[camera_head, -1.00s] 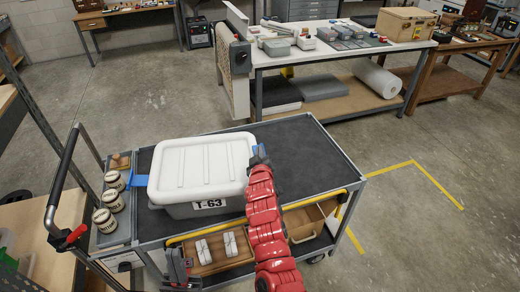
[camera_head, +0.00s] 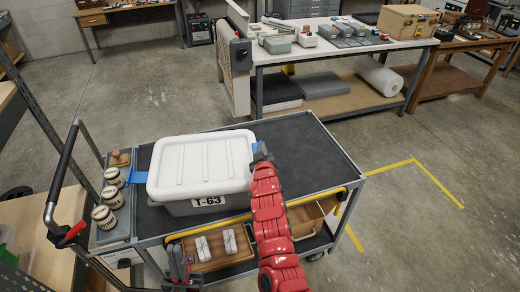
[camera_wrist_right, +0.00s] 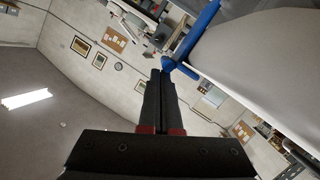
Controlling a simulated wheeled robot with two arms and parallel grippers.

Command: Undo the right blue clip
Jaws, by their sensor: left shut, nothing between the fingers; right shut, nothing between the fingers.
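A grey bin (camera_head: 180,208) with a white lid (camera_head: 200,165) and a T-63 label stands on the cart. The right blue clip (camera_head: 256,148) is at the lid's right edge, mostly hidden by my right gripper (camera_head: 262,155). In the right wrist view the blue clip (camera_wrist_right: 198,38) angles out from the pale lid. The shut, empty fingers of my right gripper (camera_wrist_right: 160,76) are close to its lower end; I cannot tell whether they touch. The left blue clip (camera_head: 138,177) sticks out from the bin's left side. My left gripper (camera_head: 178,268) is shut and empty, low in front of the cart.
The cart's dark top (camera_head: 305,150) is clear right of the bin. Several lidded jars (camera_head: 104,218) stand on its left side tray. A yellow rail (camera_head: 290,203) runs along the front edge, above a lower shelf with wooden trays (camera_head: 225,247). A workbench (camera_head: 330,50) stands behind.

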